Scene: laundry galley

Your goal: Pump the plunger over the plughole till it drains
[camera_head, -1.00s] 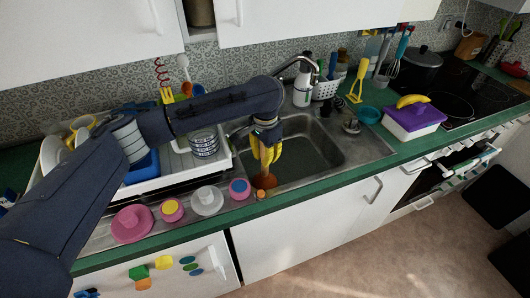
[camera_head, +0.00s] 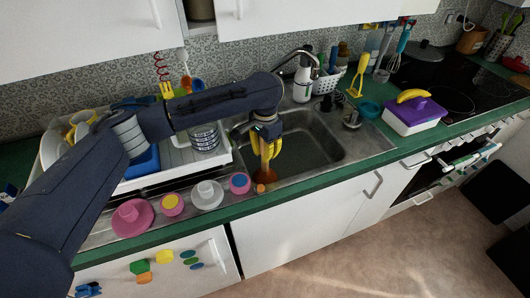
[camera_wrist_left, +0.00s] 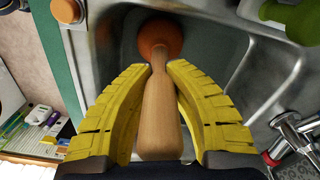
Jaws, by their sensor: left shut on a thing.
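The plunger has a pale wooden handle (camera_wrist_left: 160,115) and an orange-brown cup (camera_head: 264,176); the cup also shows in the wrist view (camera_wrist_left: 160,36). My left gripper (camera_head: 266,157) has yellow fingers shut around the handle, one on each side, with the cup beyond the fingertips (camera_wrist_left: 160,68). The plunger stands near-upright in the front left part of the steel sink (camera_head: 345,135). The sink floor looks dark grey-green, and I cannot tell the water level. The plughole is not visible, and I cannot tell whether the cup covers it. My right gripper is out of view.
A purple-lidded box (camera_head: 415,115) stands right.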

